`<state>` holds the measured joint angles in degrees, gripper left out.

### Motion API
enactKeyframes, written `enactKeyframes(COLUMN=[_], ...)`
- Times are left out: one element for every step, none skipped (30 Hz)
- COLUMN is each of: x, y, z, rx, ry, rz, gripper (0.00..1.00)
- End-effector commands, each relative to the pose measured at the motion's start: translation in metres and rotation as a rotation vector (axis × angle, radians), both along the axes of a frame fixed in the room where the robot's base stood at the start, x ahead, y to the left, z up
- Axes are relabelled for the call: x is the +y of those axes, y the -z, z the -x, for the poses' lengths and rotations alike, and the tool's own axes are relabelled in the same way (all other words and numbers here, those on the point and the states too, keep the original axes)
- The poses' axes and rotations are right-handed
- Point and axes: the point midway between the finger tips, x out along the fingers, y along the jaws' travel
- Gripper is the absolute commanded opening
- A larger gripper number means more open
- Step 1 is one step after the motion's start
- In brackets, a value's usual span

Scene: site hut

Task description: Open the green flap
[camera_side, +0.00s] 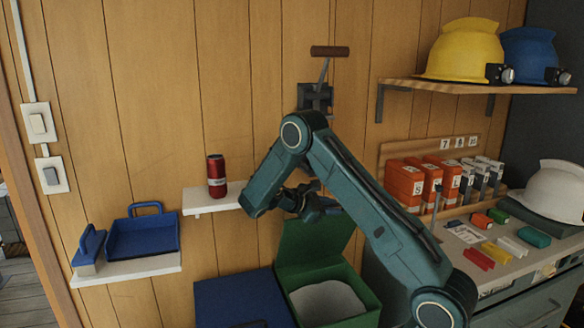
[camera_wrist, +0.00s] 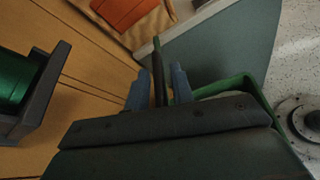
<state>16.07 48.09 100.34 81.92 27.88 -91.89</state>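The green flap (camera_side: 312,240) stands raised and tilted at the back of a green bin (camera_side: 366,300) in the side view. The bin's mouth is uncovered, with something pale inside. My gripper (camera_side: 312,208) is low, close to the flap's upper edge; its fingertips are not clear there. In the wrist view my gripper (camera_wrist: 160,85) has two blue-grey fingers standing apart, with a thin dark strip with a green tip between them. I cannot tell whether they touch it. A green edge (camera_wrist: 245,85) shows to their right.
A closed blue bin (camera_side: 240,300) stands left of the green bin. A shelf (camera_side: 202,204) with a red can (camera_side: 216,175) is left of my gripper. A lower shelf (camera_side: 140,268) holds blue items. The cluttered bench (camera_side: 520,265) is at right.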

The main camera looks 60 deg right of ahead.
Motion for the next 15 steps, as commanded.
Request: enactKeyframes(x=[0.0000, 0.0000, 0.0000, 0.0000, 0.0000, 0.0000, 0.0000, -0.0001, -0.0001, 0.0001, 0.0002, 0.0005, 0.0009, 0.0013, 0.0021], y=[0.0001, 0.0001, 0.0001, 0.0001, 0.0001, 0.0001, 0.0001, 0.0000, 0.0001, 0.0002, 0.0004, 0.0005, 0.0007, 0.0010, 0.0016], z=[-0.0001, -0.0001, -0.0001, -0.0001, -0.0001, -0.0001, -0.0001, -0.0001, 0.0000, 0.0001, 0.0002, 0.0005, 0.0008, 0.0011, 0.0019], rx=[0.001, 0.001, 0.001, 0.001, 0.001, 0.002, 0.002, 0.002, 0.002, 0.002, 0.003, 0.003, 0.003, 0.002, 0.002], ry=[-0.001, -0.001, -0.002, -0.002, -0.002, -0.002, -0.002, -0.002, -0.002, -0.003, -0.003, -0.003, -0.003, -0.003, -0.003], rz=[0.000, 0.000, -0.001, -0.001, -0.001, -0.001, -0.001, -0.001, -0.001, -0.001, -0.001, -0.001, -0.001, -0.002, -0.002], gripper=[0.33, 0.33, 0.33, 0.33, 0.33, 0.33, 0.33, 0.33, 0.33, 0.33, 0.33, 0.33, 0.33, 0.33, 0.33])
